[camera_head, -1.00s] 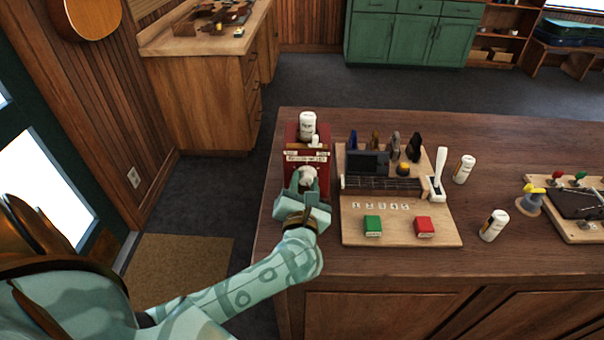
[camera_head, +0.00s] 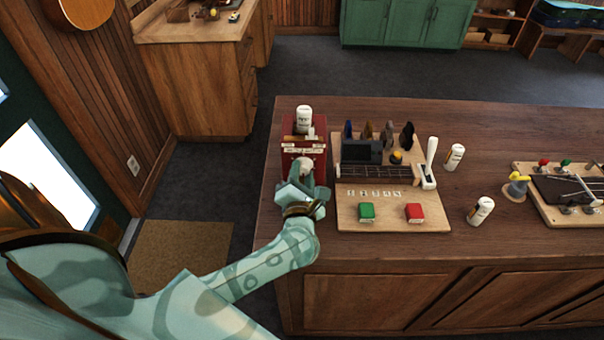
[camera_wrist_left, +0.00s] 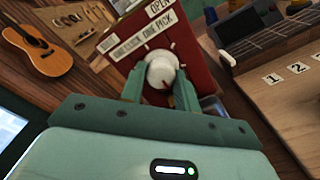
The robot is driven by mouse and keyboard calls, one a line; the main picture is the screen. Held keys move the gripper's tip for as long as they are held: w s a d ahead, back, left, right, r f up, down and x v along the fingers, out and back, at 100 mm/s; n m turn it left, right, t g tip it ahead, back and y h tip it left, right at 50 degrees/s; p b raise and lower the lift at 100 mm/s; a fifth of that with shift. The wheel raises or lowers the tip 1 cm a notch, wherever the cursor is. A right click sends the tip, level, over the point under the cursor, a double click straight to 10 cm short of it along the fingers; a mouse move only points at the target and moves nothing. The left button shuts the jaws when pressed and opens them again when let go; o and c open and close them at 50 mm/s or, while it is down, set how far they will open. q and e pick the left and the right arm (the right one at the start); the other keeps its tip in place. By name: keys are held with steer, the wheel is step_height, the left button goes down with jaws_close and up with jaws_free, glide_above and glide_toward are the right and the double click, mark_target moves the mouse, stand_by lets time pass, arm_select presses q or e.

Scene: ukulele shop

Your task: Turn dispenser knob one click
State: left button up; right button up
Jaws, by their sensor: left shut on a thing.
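The red dispenser (camera_head: 290,128) stands at the left end of the wooden counter, with white labels on its front. In the left wrist view the dispenser (camera_wrist_left: 203,72) appears tilted, and one label reads "one pick". Its round white knob (camera_wrist_left: 161,71) sits between my two green fingers, and a small dark mark shows near its lower edge. My left gripper (camera_head: 306,178) is shut on the knob, which also shows in the head view (camera_head: 304,164). The gripper also shows in the left wrist view (camera_wrist_left: 159,84). My right gripper is not in view.
Two more white bottles stand farther right. The counter's front edge is close.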

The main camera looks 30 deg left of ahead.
arm_select(q)
steer(key=o, duration=0.7)
steer(key=shift+o, duration=1.2)
steer(key=shift+w+a, duration=0.1)
steer(key=shift+w, duration=0.05)
steer(key=shift+w+f, duration=0.1)
steer(key=v, duration=1.6)
steer(key=shift+b, duration=0.45)
